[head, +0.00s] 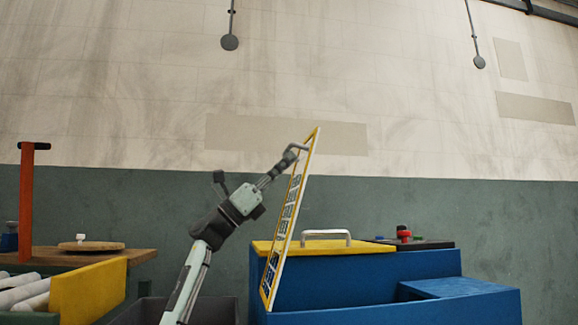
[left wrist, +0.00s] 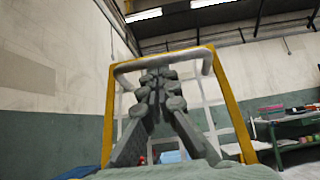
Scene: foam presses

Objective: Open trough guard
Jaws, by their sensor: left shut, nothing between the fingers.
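The trough guard (head: 292,222), a yellow-framed panel with pale mesh, stands steeply raised at the left end of the blue machine (head: 350,290), its top leaning right. Its pale bar handle (head: 298,147) is at the upper end. My left gripper (head: 288,158) is shut and empty, with its fingers at the guard's upper part by the handle. In the left wrist view, the guard frame (left wrist: 232,105) surrounds the closed fingers (left wrist: 156,82), and the handle (left wrist: 190,54) crosses above or behind their tips. Whether they touch is unclear. My right gripper does not show.
A yellow lid (head: 340,247) with a white handle lies on the machine's top, with a dark control panel (head: 425,244) and a red button to the right. A wooden board (head: 65,258), white rollers and an orange post (head: 27,205) stand left. Above is open room.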

